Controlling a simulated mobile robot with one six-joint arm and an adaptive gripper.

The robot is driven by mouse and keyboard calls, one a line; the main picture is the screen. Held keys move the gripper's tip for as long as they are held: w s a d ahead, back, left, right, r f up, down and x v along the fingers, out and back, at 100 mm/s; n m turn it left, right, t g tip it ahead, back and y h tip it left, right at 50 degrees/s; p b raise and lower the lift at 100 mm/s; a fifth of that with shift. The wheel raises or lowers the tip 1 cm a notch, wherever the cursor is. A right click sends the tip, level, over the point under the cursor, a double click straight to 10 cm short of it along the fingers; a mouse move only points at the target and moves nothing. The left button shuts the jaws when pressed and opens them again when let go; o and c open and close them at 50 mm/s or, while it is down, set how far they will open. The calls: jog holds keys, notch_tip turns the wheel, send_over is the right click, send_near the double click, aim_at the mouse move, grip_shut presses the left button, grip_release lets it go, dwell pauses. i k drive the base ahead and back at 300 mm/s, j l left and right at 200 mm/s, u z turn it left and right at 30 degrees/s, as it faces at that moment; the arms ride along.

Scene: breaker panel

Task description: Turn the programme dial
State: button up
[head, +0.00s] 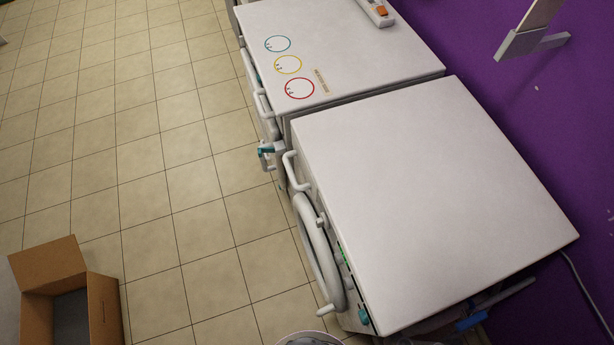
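A white machine (430,190) with a flat top stands at the right. Its front face is seen steeply from above, with a large pale ring-shaped part (318,250), a white bar handle (292,170) and a small green mark. A teal knob (363,316) sits on the front at the near corner. I cannot tell for certain whether it is the programme dial, and its pointer or markings are not readable. My gripper is not recognisable in this view, so its state and distance from the knob do not show.
A second white unit (360,55) stands behind, with coloured circles on top and teal-and-grey fittings (266,150) at its front. An open cardboard box (65,295) lies on the tiled floor at lower left. The floor between is clear. A purple wall (520,110) borders the right.

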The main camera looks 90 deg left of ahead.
aim_at(322, 221)
jog(key=u, duration=3.05)
